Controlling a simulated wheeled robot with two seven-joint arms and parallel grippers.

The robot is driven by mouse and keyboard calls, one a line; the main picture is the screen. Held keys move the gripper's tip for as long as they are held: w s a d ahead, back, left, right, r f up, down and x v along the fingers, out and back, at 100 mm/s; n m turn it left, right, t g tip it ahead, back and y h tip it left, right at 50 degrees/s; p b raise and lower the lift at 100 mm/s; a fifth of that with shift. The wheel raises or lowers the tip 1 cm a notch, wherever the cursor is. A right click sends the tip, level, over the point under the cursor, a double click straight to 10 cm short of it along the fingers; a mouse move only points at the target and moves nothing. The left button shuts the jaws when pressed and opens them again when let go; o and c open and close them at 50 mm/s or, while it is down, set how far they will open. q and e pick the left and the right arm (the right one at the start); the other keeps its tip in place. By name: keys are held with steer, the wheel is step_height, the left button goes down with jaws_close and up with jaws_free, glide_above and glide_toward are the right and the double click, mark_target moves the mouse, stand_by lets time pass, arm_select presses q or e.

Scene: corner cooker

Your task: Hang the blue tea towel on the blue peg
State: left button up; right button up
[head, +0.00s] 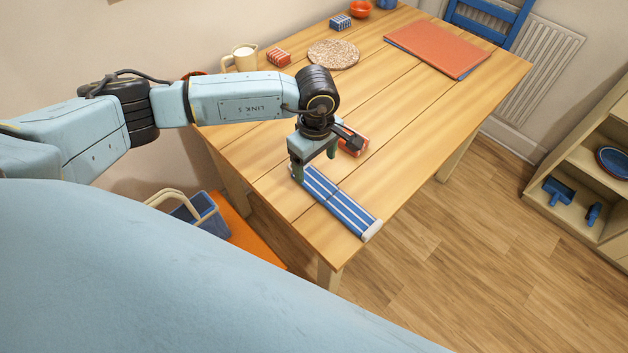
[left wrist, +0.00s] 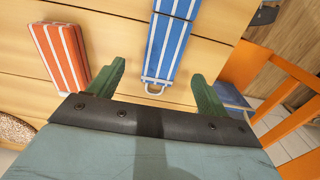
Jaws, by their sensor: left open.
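The blue tea towel (head: 335,200), folded long and striped white, lies flat near the table's front corner. In the left wrist view the towel (left wrist: 168,45) shows a small pale loop at its near end, between my fingers in the picture. My left gripper (head: 315,163) is open and empty, pointing down over the towel's inner end; its green fingers (left wrist: 158,75) stand apart on either side of the loop end. I cannot tell how high they are above it. No blue peg shows in either view. My right gripper is not in view.
An orange striped towel (head: 354,140) lies beside the blue one.

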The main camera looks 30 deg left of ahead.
mark_target(314, 180)
arm_select(q)
steer(key=f, duration=0.5)
steer(key=shift+s+f, duration=0.1)
steer(key=shift+s, duration=0.1)
steer(key=shift+c, duration=0.5)
steer(key=c, duration=1)
